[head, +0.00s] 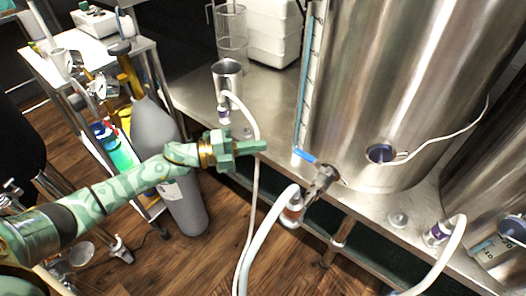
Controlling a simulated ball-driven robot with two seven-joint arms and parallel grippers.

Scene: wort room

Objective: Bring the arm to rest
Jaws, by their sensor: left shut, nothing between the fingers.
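My left arm (125,185) comes in from the left and reaches out over the floor. My left gripper (262,146) is shut and empty, in front of the steel bench (278,90) near its front edge. It appears to be close to a white hose (257,180) that hangs down; I cannot tell whether they touch. My right gripper is not in view.
A large steel tank (400,80) stands on the bench, with a blue-handled valve (318,170) at its base. A steel cup (227,75) stands behind the gripper. A grey gas cylinder (182,200) and a cart (95,55) stand left. Wooden floor lies below.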

